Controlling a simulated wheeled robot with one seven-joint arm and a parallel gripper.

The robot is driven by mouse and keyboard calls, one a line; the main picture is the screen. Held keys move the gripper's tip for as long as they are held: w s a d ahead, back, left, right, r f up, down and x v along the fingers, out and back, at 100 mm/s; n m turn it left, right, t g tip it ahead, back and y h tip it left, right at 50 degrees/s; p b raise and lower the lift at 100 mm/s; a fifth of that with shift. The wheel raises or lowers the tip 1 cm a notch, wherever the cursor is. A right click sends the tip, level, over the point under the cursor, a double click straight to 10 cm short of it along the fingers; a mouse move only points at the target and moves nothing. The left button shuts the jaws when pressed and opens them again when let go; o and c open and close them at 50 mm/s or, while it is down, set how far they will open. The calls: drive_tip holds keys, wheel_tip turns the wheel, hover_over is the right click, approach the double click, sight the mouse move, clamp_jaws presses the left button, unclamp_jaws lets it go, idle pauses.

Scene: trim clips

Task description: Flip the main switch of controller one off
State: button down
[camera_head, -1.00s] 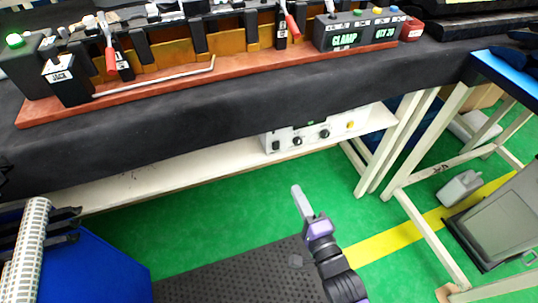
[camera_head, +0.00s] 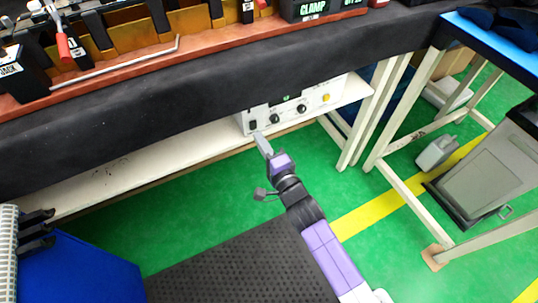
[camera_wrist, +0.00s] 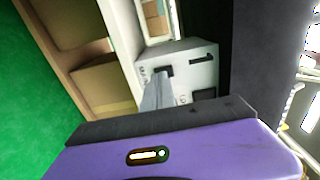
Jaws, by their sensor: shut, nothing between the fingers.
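The controller (camera_head: 308,104) is a white box under the bench, on a pale shelf. Its front carries dark knobs, a small green light, a yellow button and a dark switch (camera_head: 252,125) at its left end. In the wrist view the pale controller face (camera_wrist: 196,66) shows a dark switch (camera_wrist: 163,71) right at my fingertips. My gripper (camera_head: 262,143) is shut and empty, with its grey fingers pointing at the controller's left end. The wrist view shows the fingers (camera_wrist: 156,95) shut together. They partly cover the switch; I cannot tell whether they touch it, or its position.
The dark-draped bench (camera_head: 180,100) overhangs the shelf (camera_head: 130,168). Clamps and a red-brown board (camera_head: 110,72) lie on top. A blue bin (camera_head: 85,265) is at lower left.

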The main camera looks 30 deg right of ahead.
sight(253, 125)
drive_tip(key=shift+w, duration=1.2)
